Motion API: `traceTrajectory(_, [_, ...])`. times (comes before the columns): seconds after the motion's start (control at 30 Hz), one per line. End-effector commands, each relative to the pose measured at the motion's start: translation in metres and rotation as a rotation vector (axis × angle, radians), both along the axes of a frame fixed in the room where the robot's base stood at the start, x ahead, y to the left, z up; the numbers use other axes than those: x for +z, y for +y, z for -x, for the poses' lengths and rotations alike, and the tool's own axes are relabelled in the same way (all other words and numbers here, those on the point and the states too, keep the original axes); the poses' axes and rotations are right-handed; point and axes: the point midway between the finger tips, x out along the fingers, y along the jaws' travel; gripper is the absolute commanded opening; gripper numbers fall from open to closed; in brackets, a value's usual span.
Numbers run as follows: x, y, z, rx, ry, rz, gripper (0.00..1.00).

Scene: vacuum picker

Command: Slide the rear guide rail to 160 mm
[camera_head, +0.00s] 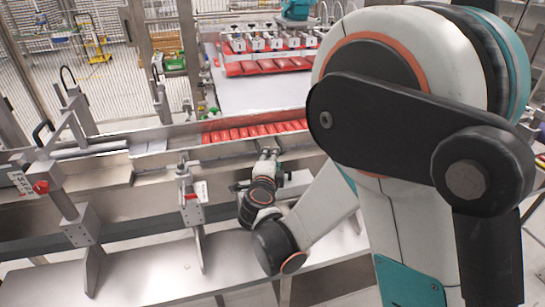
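A long metal guide rail (110,139) runs across the far side of the conveyor channel, and a nearer metal rail (80,187) runs along its front. I cannot tell for sure which one the task calls the rear rail. Two brackets with red knobs stand at the front, one at the left (41,187) and one near the middle (190,197). Each has a white scale label, too small to read. My gripper (268,153) is over the channel, right of the middle bracket, just in front of the red row. Its fingers are small, and whether they touch a rail is unclear.
A row of red packs (255,131) lies in the channel behind my gripper. A white belt (255,93) leads back to a picker head with red trays (268,66). Upright posts and handles (75,105) crowd the left. My arm hides the right side.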

Motion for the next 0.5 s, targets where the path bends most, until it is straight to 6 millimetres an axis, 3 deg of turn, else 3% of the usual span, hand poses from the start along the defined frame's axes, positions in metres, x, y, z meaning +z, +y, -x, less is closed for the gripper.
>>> traceTrajectory(0.3, [0.013, 0.009, 0.063, 0.003, 0.000, 0.000, 0.31])
traceTrajectory(0.5, [0.017, 0.011, 0.085, 0.001, 0.000, 0.002, 0.31])
